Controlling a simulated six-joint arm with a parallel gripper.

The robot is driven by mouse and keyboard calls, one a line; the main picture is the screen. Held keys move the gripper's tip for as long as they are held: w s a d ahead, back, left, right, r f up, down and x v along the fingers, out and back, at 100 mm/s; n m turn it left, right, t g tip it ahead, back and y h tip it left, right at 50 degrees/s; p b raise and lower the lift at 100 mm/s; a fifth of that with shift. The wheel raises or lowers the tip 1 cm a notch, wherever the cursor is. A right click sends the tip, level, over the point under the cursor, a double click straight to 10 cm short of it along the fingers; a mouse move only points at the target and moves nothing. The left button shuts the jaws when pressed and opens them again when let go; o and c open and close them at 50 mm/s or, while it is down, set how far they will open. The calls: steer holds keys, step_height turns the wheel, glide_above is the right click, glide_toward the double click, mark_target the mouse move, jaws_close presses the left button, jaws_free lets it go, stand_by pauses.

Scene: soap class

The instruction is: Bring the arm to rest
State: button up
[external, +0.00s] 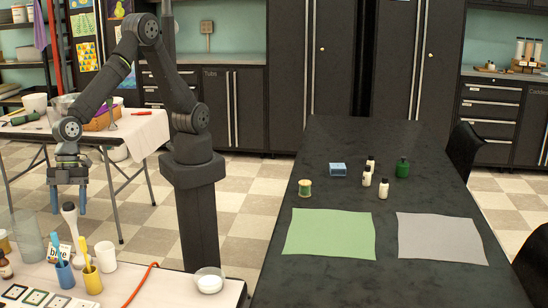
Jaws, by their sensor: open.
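The dark table on the right carries a green mat (330,233) and a grey mat (440,238), both bare.
On the dark table stand a green bottle (402,168), several small cream bottles (384,188), a blue box (338,170) and a green-topped jar (305,188). Cups (92,279), a white container (106,256) and a bowl (209,281) crowd the front-left table below my gripper.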

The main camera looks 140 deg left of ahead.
steer(key=v, duration=1.2)
steer(key=x, duration=1.2)
steer(key=shift+f, duration=0.45)
step_height(320, 180, up, 4)
steer(key=shift+r, duration=0.25)
steer(key=s+r, duration=0.7)
steer(key=s, duration=0.5)
steer(key=w+a+n, duration=0.1)
steer(key=w+a, duration=0.2)
steer(key=w, duration=0.4)
steer(key=w+a+n+y, duration=0.1)
steer(key=w+a, duration=0.1)
steer(key=w, duration=0.5)
steer(key=w+a+n, duration=0.1)
steer(key=w+a, duration=0.2)
steer(key=w, duration=0.4)
steer(key=w+a+n+y, duration=0.1)
steer(key=w+a+n, duration=0.3)
steer(key=w+a, duration=1.2)
steer(key=shift+w+t+y, duration=0.3)
steer(key=shift+w+y, duration=0.1)
steer(key=shift+w, duration=0.2)
